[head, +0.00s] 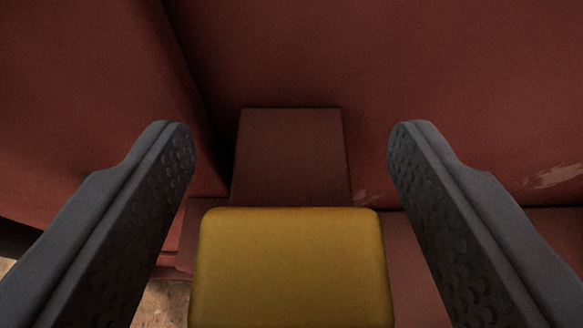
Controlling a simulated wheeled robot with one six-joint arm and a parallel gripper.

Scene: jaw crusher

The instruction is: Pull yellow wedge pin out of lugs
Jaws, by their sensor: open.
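The yellow wedge pin (290,268) shows at the bottom middle of the head view as a block with rounded corners. Its lower part is cut off by the picture's edge. My gripper (290,140) is open, with one dark grey finger on each side of the pin. Clear gaps separate both fingers from the pin's sides. A dark red block (291,158), perhaps one of the lugs, stands just behind the pin's upper edge. How the pin sits in the lugs is hidden.
A large red wall (470,70) fills the back and right. A red panel (90,90) stands close on the left, with a dark seam between them. A red ledge (412,265) runs below at the right. Pale brown ground (163,305) shows at the lower left.

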